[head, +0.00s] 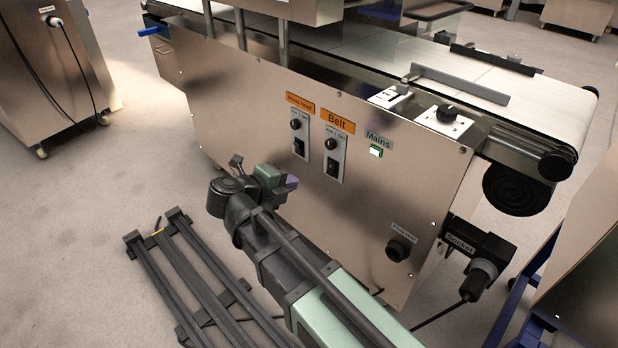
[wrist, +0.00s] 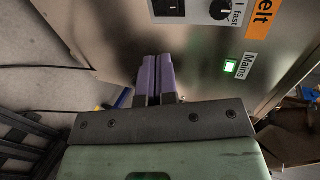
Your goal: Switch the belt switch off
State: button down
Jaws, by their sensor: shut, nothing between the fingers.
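The belt switch (head: 332,168) is a black rocker on a pale plate below the orange Belt label (head: 338,120) on the machine's steel front panel. In the wrist view the belt switch (wrist: 168,8) is cut by the top edge. I cannot tell its rocker position. A black knob (head: 331,143) sits just above it, and it also shows in the wrist view (wrist: 221,10). My gripper (head: 291,182), with purple fingers, is to the left of and slightly below the switch, apart from it. In the wrist view the fingers (wrist: 159,78) are shut together and empty.
A similar switch (head: 299,147) and knob sit left of the belt switch under another orange label. The green Mains light (head: 376,151) glows to the right. A black plug socket (head: 398,249) is lower on the panel. The conveyor belt (head: 440,60) runs above.

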aim_at(330, 173)
jog(key=b+x, duration=0.4)
jog(key=x, duration=0.8)
jog(key=shift+w+d+f+b, duration=0.2)
jog(key=shift+d+b, duration=0.05)
jog(key=shift+b, duration=0.05)
jog(key=shift+w+d, duration=0.2)
